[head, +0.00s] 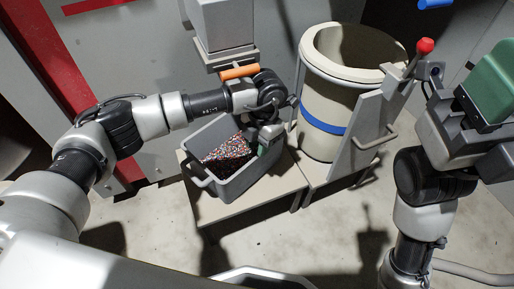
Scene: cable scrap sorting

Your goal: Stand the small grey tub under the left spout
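The small grey tub (234,190) is an open box with a handle on its left side. It holds a heap of multicoloured granules (228,152). It is at the low beige stand, below and slightly in front of the left spout (222,28), a grey square chute. My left gripper (264,143) points down at the tub's right rim, close against it. Its fingertips are partly hidden, so I cannot tell whether they are closed on the rim. My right gripper (490,92) is at the right edge, away from the tub, its opening unclear.
A large beige bin (322,107) with a blue band stands right of the tub. Next to it is a grey panel (362,140) with a handle and a red-knobbed lever (424,47). An orange bar (240,72) is under the spout. Concrete floor in front is mostly clear.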

